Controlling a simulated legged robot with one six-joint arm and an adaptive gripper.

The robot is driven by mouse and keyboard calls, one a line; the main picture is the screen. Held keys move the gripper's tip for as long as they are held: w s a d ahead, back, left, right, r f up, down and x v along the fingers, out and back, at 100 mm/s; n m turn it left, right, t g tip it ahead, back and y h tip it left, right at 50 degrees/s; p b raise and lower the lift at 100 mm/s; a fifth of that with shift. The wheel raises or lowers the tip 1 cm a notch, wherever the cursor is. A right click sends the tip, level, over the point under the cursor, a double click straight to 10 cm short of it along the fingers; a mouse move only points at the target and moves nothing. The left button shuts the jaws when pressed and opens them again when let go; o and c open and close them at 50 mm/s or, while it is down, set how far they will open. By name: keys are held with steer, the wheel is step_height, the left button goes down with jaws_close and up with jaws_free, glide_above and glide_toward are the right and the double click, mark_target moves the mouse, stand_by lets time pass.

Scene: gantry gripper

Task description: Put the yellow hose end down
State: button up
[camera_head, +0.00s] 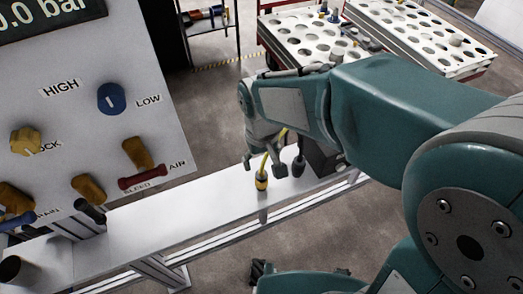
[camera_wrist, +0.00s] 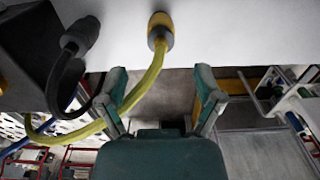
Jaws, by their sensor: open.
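The yellow hose end (camera_head: 262,181) is upright at the white shelf (camera_head: 175,222), with its yellow hose rising from the top. It also shows in the wrist view (camera_wrist: 160,32), beyond my fingertips and roughly centred between them. My gripper (camera_head: 264,152) is just above and behind it in the head view. Whether any finger touches the hose, I cannot tell.
A black hose end (camera_head: 298,167) stands close on the right, also in the wrist view (camera_wrist: 80,36), beside a dark box (camera_wrist: 35,40). A control panel (camera_head: 90,110) with knobs rises at the left. Perforated white trays (camera_head: 315,38) stand behind. The shelf's middle is clear.

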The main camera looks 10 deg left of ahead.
mark_target(262, 175)
steer(key=shift+r, duration=1.6)
steer(key=s+d+r+m+t, duration=0.2)
steer(key=s+d, duration=0.1)
steer(key=d, duration=0.3)
steer(key=s+d+r+m+t, duration=0.1)
steer(key=s+d+r+m, duration=0.1)
steer(key=d, duration=0.5)
steer(key=s+d+r+m+t, duration=0.2)
steer(key=s+d+r, duration=0.1)
steer(key=d, duration=0.4)
steer(key=shift+s+d+r+t, duration=0.15)
steer(key=shift+s+r+t, duration=0.15)
steer(key=shift+r, duration=0.4)
